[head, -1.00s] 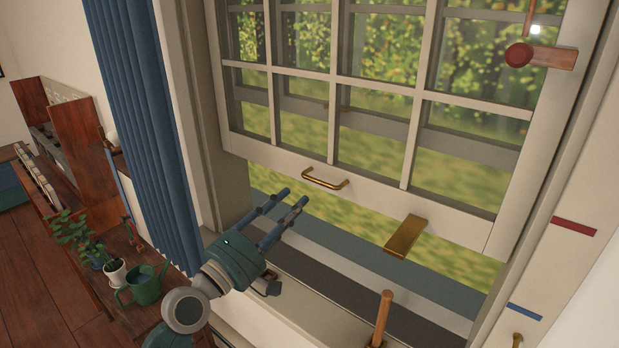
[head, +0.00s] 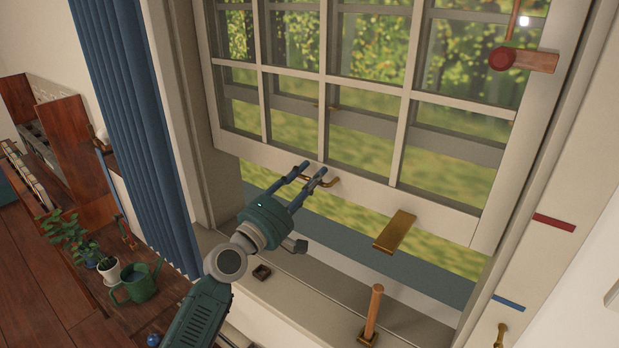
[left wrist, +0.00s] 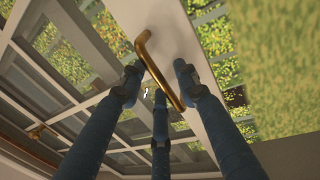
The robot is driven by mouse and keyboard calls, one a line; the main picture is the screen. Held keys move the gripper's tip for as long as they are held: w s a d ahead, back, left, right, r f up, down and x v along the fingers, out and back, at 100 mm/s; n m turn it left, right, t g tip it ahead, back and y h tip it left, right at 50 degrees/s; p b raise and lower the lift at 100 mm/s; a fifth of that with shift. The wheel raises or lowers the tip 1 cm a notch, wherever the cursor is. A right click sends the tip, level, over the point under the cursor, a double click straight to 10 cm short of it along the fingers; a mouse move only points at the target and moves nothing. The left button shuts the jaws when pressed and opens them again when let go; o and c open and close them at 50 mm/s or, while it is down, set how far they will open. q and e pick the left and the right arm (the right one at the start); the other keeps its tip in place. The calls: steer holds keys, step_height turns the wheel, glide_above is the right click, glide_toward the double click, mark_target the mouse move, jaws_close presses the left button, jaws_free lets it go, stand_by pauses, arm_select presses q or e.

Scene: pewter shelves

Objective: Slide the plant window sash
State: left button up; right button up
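The window sash (head: 452,207) is a white multi-pane frame, raised, with an open gap between its bottom rail and the sill. A brass bar handle (head: 331,184) is fixed on its bottom rail. My left gripper (head: 313,170) is at this handle, its blue fingers apart, reaching up from below. In the left wrist view the brass handle (left wrist: 165,75) passes among the three spread fingers (left wrist: 158,77). The fingers are not closed on it; whether one touches it I cannot tell. My right gripper is out of view.
A brass plate (head: 395,232) sticks out from the bottom rail. A wooden peg (head: 373,310) stands on the sill. The right jamb bears a red mark (head: 554,222) and a blue mark (head: 509,303). A red-knobbed wooden piece (head: 503,59) is at upper right. A blue curtain (head: 130,120) hangs at left.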

arm_select(q)
jaws_close()
steer(key=shift+f, duration=0.1)
step_height(320, 180, down, 12)
steer(key=b, duration=1.2)
steer(key=shift+r, duration=0.25)
